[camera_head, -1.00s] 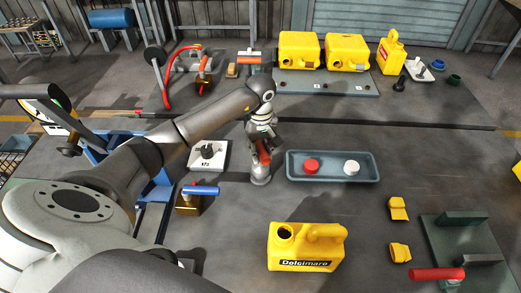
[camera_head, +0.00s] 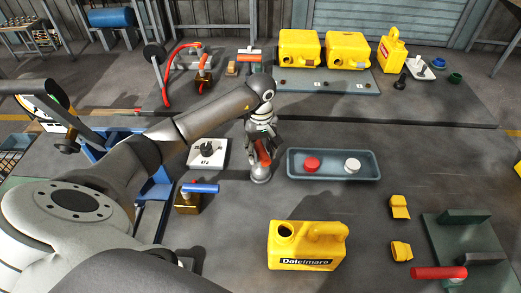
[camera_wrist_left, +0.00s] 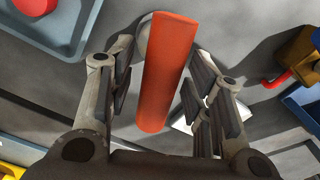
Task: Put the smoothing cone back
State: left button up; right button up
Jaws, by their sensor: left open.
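An orange-red handled tool with a round silver foot (camera_head: 261,176) stands on the dark work surface, left of the grey-blue tray; it appears to be the smoothing cone. My left gripper (camera_head: 263,148) points down at it from above. In the left wrist view the orange handle (camera_wrist_left: 166,75) lies between the fingers of my left gripper (camera_wrist_left: 162,88). The fingers are open, with visible gaps on both sides of the handle. The tool's lower part is largely hidden there. My right gripper is not in view.
The grey-blue tray (camera_head: 370,178) holds a red cap (camera_head: 311,164) and a white cap (camera_head: 352,165). A white kPa plate (camera_head: 207,159) and a blue-handled brass tool (camera_head: 187,202) are left. A yellow jerry can (camera_head: 305,246) stands in front. Several cans stand behind.

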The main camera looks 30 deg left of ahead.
pick_arm(q)
jog(key=shift+r+p, duration=0.3)
jog(key=shift+r, duration=0.1)
jog(key=shift+r+p, duration=0.4)
jog(key=shift+p, duration=0.05)
jog(key=shift+w+a+r+b, duration=0.1)
jog(key=shift+r+b, duration=0.6)
jog(key=shift+b, duration=0.1)
notch_tip(320, 180, up, 10)
jog(key=b, duration=0.2)
jog(key=shift+r, duration=0.15)
